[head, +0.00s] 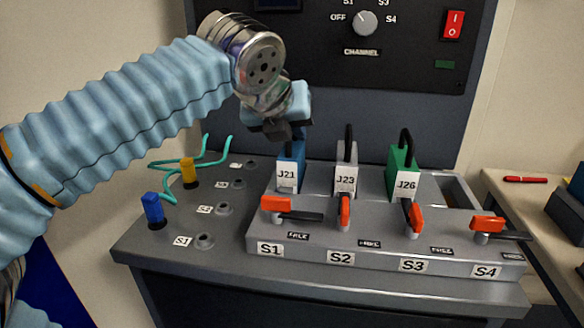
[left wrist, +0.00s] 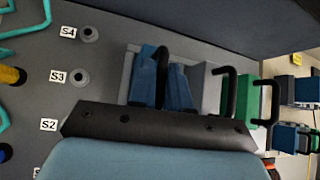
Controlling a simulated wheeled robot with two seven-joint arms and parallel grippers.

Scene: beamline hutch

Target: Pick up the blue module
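The blue module (head: 291,168), labelled J21, stands upright in slot S1 of the grey rack (head: 385,248). In the left wrist view the blue module (left wrist: 145,75) shows with its black loop handle (left wrist: 163,75). My left gripper (head: 278,128) is just above the blue module and covers its top in the head view. Whether its fingers touch the module or are open or shut is hidden. The orange S1 lever (head: 276,203) lies sideways in front of the module. My right gripper is not in view.
The grey J23 module (head: 346,178) and green J26 module (head: 402,175) stand to the right, both with black handles. The S4 slot (head: 457,192) is empty. Blue (head: 153,209) and yellow (head: 189,172) plugs with teal cables are at left. A dark panel (head: 375,115) rises behind.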

